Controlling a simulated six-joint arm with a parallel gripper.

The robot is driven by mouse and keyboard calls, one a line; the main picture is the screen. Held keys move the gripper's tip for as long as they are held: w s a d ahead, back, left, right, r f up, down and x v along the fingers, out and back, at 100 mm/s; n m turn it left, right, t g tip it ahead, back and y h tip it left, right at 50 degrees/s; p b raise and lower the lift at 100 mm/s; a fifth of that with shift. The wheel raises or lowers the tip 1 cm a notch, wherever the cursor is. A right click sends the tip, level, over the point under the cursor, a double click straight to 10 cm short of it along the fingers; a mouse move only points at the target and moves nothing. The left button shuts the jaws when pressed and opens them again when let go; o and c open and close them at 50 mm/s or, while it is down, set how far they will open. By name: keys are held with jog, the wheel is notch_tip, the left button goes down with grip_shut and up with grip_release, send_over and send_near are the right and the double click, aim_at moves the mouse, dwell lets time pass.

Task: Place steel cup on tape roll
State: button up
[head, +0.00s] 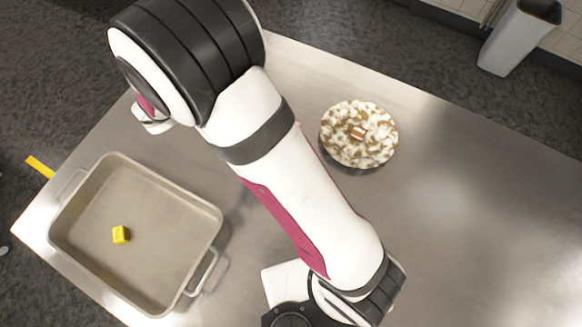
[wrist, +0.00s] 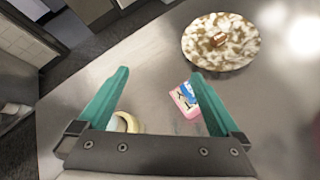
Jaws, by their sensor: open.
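My gripper (wrist: 158,75) shows in the wrist view with its two teal fingers spread apart and nothing between them. A pale cream ring that looks like the tape roll (wrist: 131,122) lies on the table just beyond the gripper's base, inside the left finger. The finger and gripper body hide much of it. I cannot make out a steel cup in either view. In the head view my arm covers the middle of the table, and I cannot see the gripper's fingers there.
A brown-and-white plate (head: 340,151) holds a small copper-brown item (head: 358,133); the plate also shows in the wrist view (wrist: 196,45). A pink-and-blue box (wrist: 186,101) lies by the right finger. A metal pan (head: 165,270) holds a yellow cube (head: 121,234). The table's right side is clear.

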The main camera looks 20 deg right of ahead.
jog(key=s+d+r+m+g+y, duration=0.2)
jog(key=s+d+m+g, duration=0.1)
jog(key=s+m, duration=0.4)
jog(key=s+d+r+m+g+y, duration=0.2)
jog(key=s+d+r+m+g, duration=0.15)
jog(key=s+m, duration=0.35)
jog(key=s+a+m+t+y, duration=0.1)
jog(key=s+a+m+y, duration=0.6)
jog(key=s+m, duration=0.3)
jog(key=shift+s+a+r+y, duration=0.15)
jog(key=shift+s+r+y, duration=0.2)
jog(key=shift+s+y, duration=0.35)
jog(key=shift+s+t, duration=0.1)
jog(key=shift+t, duration=0.15)
